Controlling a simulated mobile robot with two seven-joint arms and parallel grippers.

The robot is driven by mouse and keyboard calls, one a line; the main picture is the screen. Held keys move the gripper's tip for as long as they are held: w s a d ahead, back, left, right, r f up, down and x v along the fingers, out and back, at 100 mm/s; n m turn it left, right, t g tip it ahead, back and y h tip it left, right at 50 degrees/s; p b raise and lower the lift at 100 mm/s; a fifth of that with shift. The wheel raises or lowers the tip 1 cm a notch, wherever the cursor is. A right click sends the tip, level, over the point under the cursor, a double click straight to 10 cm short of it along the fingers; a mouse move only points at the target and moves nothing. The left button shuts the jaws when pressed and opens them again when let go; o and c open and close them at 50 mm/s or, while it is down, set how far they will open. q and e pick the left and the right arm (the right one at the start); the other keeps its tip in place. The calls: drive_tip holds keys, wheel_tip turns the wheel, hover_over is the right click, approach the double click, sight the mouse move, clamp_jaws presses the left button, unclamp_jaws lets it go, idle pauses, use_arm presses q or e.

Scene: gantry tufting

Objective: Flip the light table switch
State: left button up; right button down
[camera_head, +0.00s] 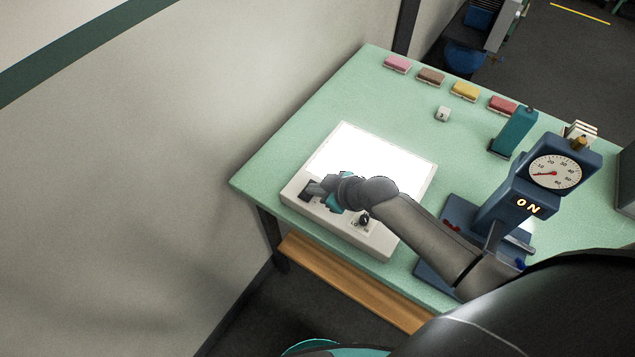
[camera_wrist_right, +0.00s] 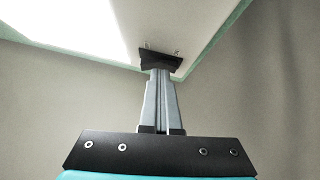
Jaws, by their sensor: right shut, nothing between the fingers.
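The light table (camera_head: 375,248) is a white box on the green table, and its top panel (camera_head: 375,152) glows bright white. Its dark switch (camera_head: 306,190) sits at the box's front left corner. My right gripper (camera_head: 316,189) is shut and empty, with its tips at the switch. In the right wrist view, the shut fingers (camera_wrist_right: 160,74) reach up to the black switch (camera_wrist_right: 159,61) and overlap its near edge; I cannot tell whether they touch it. Part of the switch is hidden behind the fingers. My left gripper is out of view.
A dark knob (camera_head: 364,218) stands on the light table's front strip, near my right wrist. A blue device with a dial (camera_head: 555,172) and a lit ON sign stands to the right. Coloured blocks (camera_head: 464,91) line the back edge. A wall is at left.

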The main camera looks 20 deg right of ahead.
drive_tip(key=shift+a+r+p, duration=0.1)
drive_tip(key=shift+r+p, duration=0.55)
drive_tip(key=r+p, duration=0.2)
drive_tip(key=p, duration=0.1)
drive_tip(key=shift+s+a+r, duration=0.2)
drive_tip(key=shift+r, duration=0.2)
drive_tip(key=v, duration=1)
drive_tip(key=shift+p, duration=0.35)
drive_tip(key=shift+w+d+r+b, duration=0.1)
drive_tip(key=shift+w+b, duration=0.25)
drive_tip(key=shift+b, duration=2.3)
drive_tip(key=shift+w+d+r+b, duration=0.15)
drive_tip(key=shift+w+b, duration=0.25)
drive_tip(key=shift+b, duration=2.25)
drive_tip(key=shift+f, duration=0.1)
